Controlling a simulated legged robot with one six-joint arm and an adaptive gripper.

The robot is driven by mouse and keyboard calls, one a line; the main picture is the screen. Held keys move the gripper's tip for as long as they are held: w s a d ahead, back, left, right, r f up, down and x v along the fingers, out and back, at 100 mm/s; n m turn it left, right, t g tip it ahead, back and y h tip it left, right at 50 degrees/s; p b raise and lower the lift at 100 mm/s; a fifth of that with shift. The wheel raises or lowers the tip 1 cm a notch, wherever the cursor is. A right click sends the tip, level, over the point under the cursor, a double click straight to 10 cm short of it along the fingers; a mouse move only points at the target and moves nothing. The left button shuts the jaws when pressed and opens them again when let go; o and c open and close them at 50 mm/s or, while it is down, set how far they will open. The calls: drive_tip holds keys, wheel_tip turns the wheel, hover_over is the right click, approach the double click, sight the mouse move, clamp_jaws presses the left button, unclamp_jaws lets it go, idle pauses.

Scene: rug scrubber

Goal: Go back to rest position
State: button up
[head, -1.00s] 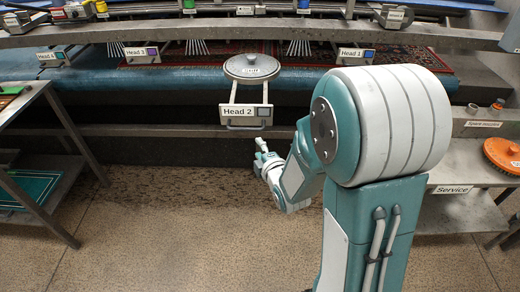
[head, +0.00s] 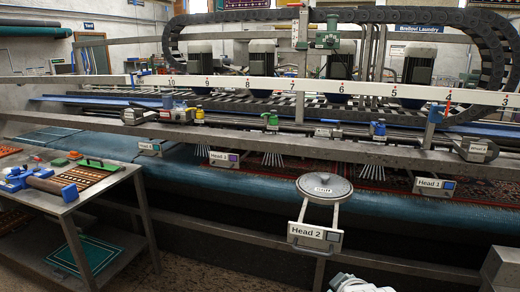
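Only the white end of my arm shows, at the bottom edge of the head view, with my gripper (head: 340,279) partly cut off. It is too small and cropped to tell whether its fingers are open or shut. It sits below and slightly right of the pull-out labelled Head 2 (head: 315,234), which carries a round grey speckled disc (head: 324,187) on top. I see a gap between my gripper and the label. The rest of my arm is out of view.
A blue roller edge (head: 230,192) and rug (head: 375,180) run across the machine. Pull-outs Head 3 (head: 224,157) and Head 1 (head: 434,184) flank Head 2. A metal table (head: 107,189) with tools and a brush stands at left. Electric motors (head: 262,62) stand behind.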

drive_tip(key=s+a+r+m+g, duration=0.1)
drive_tip(key=s+m, duration=0.3)
drive_tip(key=s, duration=0.4)
drive_tip(key=s+r+m+g, duration=0.3)
drive_tip(key=s, duration=0.5)
drive_tip(key=shift+a+r+m+g+y, duration=0.15)
drive_tip(key=shift+a+m+g+y, duration=0.15)
drive_tip(key=shift+a+m, duration=0.1)
